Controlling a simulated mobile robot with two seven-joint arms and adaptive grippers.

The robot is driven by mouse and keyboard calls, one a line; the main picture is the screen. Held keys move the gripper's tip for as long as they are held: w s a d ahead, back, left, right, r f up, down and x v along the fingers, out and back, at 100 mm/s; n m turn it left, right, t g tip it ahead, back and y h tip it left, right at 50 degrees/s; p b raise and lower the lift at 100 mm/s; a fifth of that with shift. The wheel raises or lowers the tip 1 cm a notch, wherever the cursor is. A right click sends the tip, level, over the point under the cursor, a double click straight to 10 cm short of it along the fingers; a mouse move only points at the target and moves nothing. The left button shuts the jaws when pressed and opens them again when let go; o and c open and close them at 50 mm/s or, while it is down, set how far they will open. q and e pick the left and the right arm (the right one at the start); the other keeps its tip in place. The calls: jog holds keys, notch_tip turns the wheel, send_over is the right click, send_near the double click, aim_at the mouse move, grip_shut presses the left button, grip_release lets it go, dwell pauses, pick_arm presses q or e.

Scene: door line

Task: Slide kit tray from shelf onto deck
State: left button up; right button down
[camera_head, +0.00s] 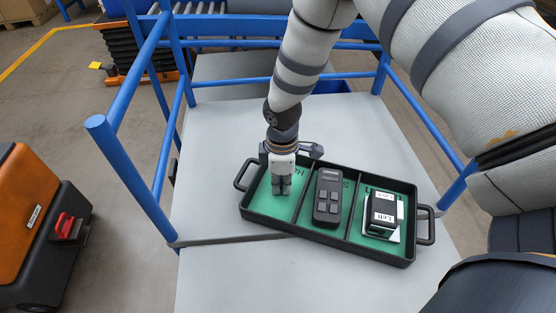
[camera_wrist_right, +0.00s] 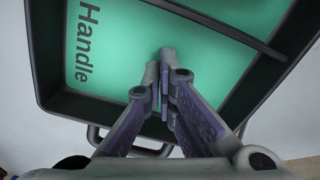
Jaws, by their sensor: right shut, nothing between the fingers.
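The black kit tray (camera_head: 375,258) has three green-floored compartments and a loop handle at each end. It lies slightly turned across the seam between the grey shelf (camera_head: 215,140) and the nearer grey deck (camera_head: 240,280). A dark keypad-like piece (camera_head: 328,197) lies in the middle compartment. A black and white block marked "Left" (camera_head: 384,212) sits in the right one. My right gripper (camera_head: 281,190) is shut and empty, its fingers down in the left compartment. In the right wrist view, its fingertips (camera_wrist_right: 165,90) show over the green floor marked "Handle". My left gripper is out of view.
Blue rails (camera_head: 140,180) border the shelf on the left, with more at the back and right. An orange and black machine (camera_head: 35,230) stands on the floor at left. The deck left of the tray is clear.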

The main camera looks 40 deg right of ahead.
aim_at(264, 192)
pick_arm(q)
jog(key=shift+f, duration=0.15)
pick_arm(e)
jog(key=shift+w+a+f, duration=0.1)
jog(key=shift+w+a, duration=0.55)
jog(key=shift+a, duration=0.2)
jog(key=shift+w+a+f, duration=0.1)
jog(key=shift+w+a, duration=0.5)
jog(key=shift+a, duration=0.2)
jog(key=w+a, duration=0.1)
jog(key=w+a+b, duration=0.1)
jog(key=a, duration=0.1)
jog(key=shift+w+a+f, duration=0.15)
jog(key=shift+w+a, duration=0.15)
jog(key=shift+a, duration=0.05)
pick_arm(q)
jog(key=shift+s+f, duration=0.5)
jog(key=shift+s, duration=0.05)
pick_arm(e)
jog(key=shift+r, duration=0.2)
jog(key=shift+d, duration=0.15)
